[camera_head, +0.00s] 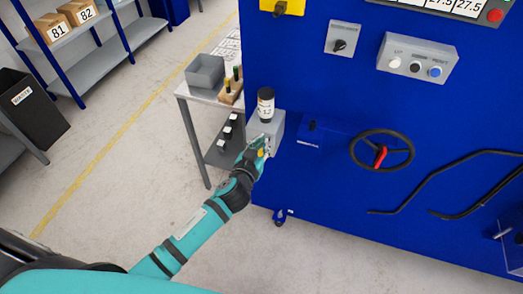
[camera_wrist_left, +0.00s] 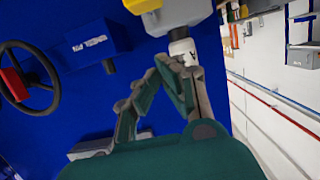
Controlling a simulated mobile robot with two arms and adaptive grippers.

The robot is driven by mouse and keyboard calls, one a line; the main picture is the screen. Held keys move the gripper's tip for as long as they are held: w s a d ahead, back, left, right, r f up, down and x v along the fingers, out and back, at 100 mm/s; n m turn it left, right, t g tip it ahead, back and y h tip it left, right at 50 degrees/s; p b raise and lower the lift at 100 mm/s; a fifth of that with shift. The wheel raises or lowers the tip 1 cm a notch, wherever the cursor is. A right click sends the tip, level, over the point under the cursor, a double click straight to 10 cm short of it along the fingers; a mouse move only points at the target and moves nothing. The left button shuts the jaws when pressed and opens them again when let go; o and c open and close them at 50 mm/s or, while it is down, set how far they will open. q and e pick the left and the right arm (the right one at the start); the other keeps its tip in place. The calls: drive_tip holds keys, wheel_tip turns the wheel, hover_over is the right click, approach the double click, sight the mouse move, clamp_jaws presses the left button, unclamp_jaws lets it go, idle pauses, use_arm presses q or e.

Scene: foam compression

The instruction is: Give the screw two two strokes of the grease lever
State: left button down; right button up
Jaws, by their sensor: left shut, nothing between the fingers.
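The grease unit is a grey block (camera_head: 268,126) on the left edge of the blue machine, with a dark, white-labelled reservoir (camera_head: 266,104) upright on top. My left gripper (camera_head: 263,147) is at the block's lower front. It is shut and empty, and a small yellow part shows beside its fingers. In the left wrist view the closed fingertips (camera_wrist_left: 172,68) are just below a white piece with a dark mark (camera_wrist_left: 183,48) under a grey body (camera_wrist_left: 188,12). I cannot tell whether they touch it. The grease lever cannot be clearly made out; the gripper covers this area. My right gripper is out of view.
A blue box (camera_head: 322,131) and a handwheel with a red handle (camera_head: 382,150) are on the machine to the right. A side table (camera_head: 200,95) with a grey bin (camera_head: 205,72) stands left of the machine. The floor in front is clear.

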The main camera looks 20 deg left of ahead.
sight(261, 154)
use_arm(q)
drive_tip(key=shift+s+f, duration=0.15)
drive_tip(key=shift+f, duration=0.85)
drive_tip(key=shift+s+f, duration=0.15)
drive_tip(key=shift+f, duration=0.8)
